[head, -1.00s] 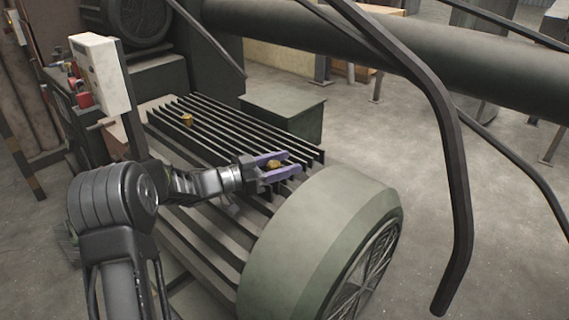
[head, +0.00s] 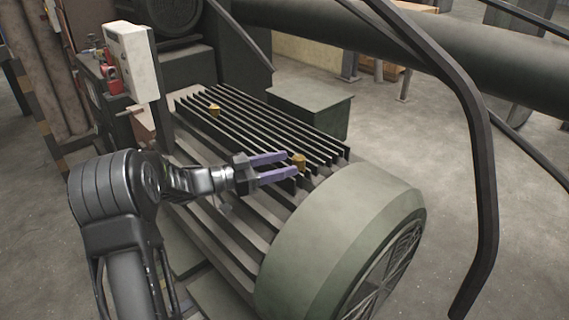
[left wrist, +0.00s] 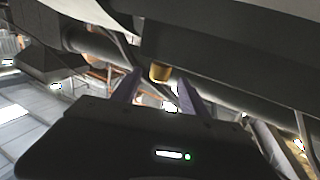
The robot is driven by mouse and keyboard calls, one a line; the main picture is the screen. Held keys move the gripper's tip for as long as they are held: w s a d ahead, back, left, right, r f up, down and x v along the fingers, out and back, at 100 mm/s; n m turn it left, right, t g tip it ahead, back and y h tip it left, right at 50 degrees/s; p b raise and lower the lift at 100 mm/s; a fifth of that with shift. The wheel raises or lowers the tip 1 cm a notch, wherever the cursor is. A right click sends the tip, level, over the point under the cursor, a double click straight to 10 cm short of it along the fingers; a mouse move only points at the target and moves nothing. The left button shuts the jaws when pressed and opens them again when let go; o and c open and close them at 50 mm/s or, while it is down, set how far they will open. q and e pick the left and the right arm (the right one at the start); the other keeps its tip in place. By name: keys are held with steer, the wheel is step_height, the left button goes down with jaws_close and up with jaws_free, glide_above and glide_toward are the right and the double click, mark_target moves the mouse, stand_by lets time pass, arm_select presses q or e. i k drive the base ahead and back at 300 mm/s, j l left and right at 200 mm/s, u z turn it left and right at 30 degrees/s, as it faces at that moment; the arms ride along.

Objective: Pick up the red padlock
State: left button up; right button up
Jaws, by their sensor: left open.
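A small red object (head: 115,87), which looks like the red padlock, sits at the left by the white control box; its details are too small to tell. My left gripper (head: 289,164) is open with purple fingers, above the dark ribs of the motor, well to the right of the red object. A brass-coloured piece (head: 299,161) is at its fingertips, not gripped. In the left wrist view the brass piece (left wrist: 160,71) shows beyond and between the open fingers (left wrist: 158,92). The red object is not seen there. My right gripper is not in view.
A second brass piece (head: 215,110) stands on the ribs (head: 250,115) farther back. The white control box (head: 132,60) rises beside the red object. The rounded green motor cover (head: 345,235) is in front, and a dark bent bar (head: 482,170) hangs at right.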

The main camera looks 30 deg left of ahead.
mark_target(116, 87)
steer(key=k+j, duration=0.75)
steer(key=j, duration=0.25)
